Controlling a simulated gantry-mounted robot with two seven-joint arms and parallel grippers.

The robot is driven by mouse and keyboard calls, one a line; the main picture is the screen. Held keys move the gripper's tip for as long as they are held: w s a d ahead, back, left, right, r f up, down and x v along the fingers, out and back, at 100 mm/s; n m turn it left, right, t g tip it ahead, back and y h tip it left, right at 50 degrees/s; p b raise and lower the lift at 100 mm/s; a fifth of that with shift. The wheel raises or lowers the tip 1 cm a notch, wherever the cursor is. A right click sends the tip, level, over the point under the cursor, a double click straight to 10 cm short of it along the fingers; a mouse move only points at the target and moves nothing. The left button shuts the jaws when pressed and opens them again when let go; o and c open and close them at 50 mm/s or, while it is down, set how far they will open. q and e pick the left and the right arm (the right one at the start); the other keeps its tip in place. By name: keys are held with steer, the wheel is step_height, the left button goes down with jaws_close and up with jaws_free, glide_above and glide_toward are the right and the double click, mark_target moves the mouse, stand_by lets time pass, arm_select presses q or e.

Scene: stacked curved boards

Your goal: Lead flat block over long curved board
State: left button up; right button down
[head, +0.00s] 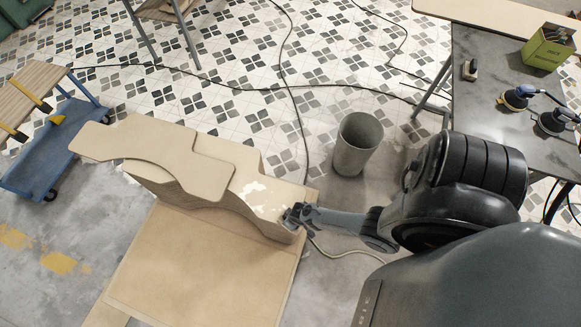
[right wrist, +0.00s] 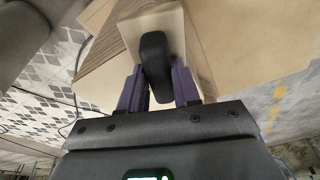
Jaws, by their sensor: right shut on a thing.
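The long curved board (head: 150,160) is pale tan and lies on top of a stack of similar curved boards. A paler lower part of the stack (head: 262,192) with whitish patches lies at the right end. My right gripper (head: 297,214) is at that right end, low beside the stack's edge. In the right wrist view its purple fingers (right wrist: 160,92) are shut on a black rounded flat block (right wrist: 154,62). The block is in front of a pale wooden end face; I cannot tell if they touch. The block is hardly distinguishable in the head view. My left gripper is not in view.
The stack stands on a large tan panel (head: 190,270). A grey bin (head: 357,145) stands behind my right arm. A dark table (head: 490,70) with sanders (head: 517,97) and a green box (head: 548,46) is at right. A blue cart (head: 50,150) is at left. Cables cross the floor.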

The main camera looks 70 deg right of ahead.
steer(key=shift+w+d, duration=0.1)
steer(key=shift+d, duration=0.05)
steer(key=shift+w+d, duration=0.15)
steer(key=shift+d, duration=0.95)
steer(key=shift+d+f+b, duration=0.15)
steer(key=shift+d+b, duration=0.15)
steer(key=shift+d, duration=0.55)
steer(key=shift+d+f, duration=0.1)
steer(key=shift+w, duration=0.1)
